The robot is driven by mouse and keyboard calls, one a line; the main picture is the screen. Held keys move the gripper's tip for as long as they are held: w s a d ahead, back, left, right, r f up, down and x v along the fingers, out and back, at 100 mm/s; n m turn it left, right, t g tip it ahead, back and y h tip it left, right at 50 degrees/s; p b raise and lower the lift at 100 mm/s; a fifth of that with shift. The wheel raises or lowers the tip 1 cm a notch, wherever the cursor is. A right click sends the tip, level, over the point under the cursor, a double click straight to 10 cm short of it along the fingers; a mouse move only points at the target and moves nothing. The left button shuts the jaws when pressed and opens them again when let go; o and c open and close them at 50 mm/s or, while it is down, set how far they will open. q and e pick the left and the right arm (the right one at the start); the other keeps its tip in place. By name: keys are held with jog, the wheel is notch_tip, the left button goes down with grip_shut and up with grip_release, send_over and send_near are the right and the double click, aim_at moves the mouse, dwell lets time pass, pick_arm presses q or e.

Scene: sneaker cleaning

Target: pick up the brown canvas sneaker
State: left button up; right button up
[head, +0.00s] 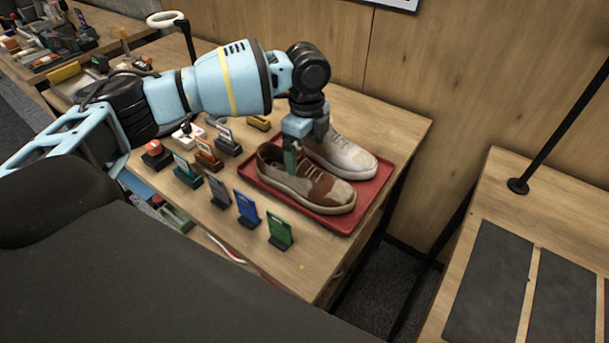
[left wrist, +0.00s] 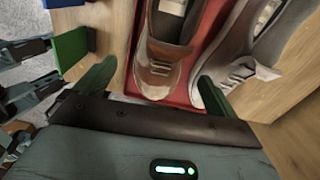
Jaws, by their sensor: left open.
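The brown canvas sneaker (head: 318,187), brown and beige with a pale sole, sits upright on a red tray (head: 377,202) on the wooden table. A greyish-white sneaker (head: 345,156) stands right behind it on the same tray. My left gripper (head: 296,158) points down over the ankle opening of the brown sneaker and hides part of it. In the left wrist view, the open fingers (left wrist: 157,76) are wide apart, with the brown sneaker (left wrist: 160,62) showing between them. The pale sneaker (left wrist: 235,55) lies close by the right finger. I cannot tell whether a finger touches the brown sneaker.
Several small stands with coloured cards, including a blue one (head: 247,208) and a green one (head: 280,229), stand left and in front of the tray. A second table (head: 500,205) with dark mats is at the right, across a gap. A wooden wall is behind.

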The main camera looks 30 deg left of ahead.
aim_at(304, 168)
pick_arm(q)
jog(key=shift+w+a+f, duration=0.1)
jog(key=shift+a+f, duration=0.05)
jog(key=shift+f, duration=1.15)
jog(key=shift+w+a+f, duration=0.1)
jog(key=shift+a+f, duration=0.05)
jog(key=shift+f, duration=1.2)
jog(key=shift+w+a+f, duration=0.1)
jog(key=shift+a+f, duration=0.05)
jog(key=shift+f, duration=1.15)
jog(key=c, duration=1.2)
jog(key=shift+c, duration=0.3)
jog(key=shift+r, duration=0.1)
notch_tip(304, 168, up, 10)
